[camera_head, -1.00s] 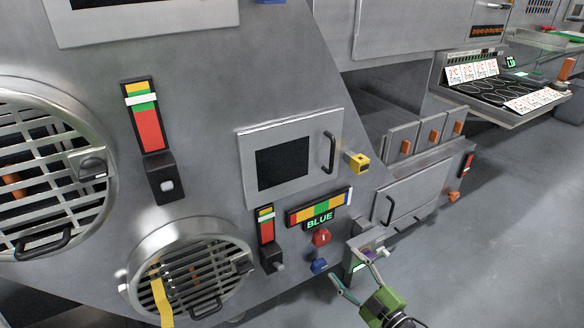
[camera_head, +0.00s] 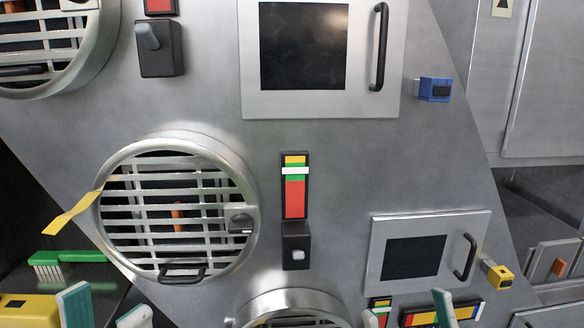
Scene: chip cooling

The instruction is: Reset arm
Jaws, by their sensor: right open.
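My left gripper (camera_head: 105,306) shows at the lower left edge. Its two pale, teal-padded fingers stand apart with nothing seen between them. My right gripper (camera_head: 407,306) shows at the bottom right, its two similar fingers also apart and empty. The rest of both arms is out of view below. The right gripper's fingers overlap the lower coloured indicators of the grey machine panel (camera_head: 340,180) in the picture; whether they touch it I cannot tell.
A round slatted vent (camera_head: 178,212) with a yellow ribbon (camera_head: 70,213) is on the panel. A red-green-yellow gauge (camera_head: 294,185) and doors with handles are beside it. A green brush (camera_head: 68,257) and a yellow object (camera_head: 28,308) lie at left.

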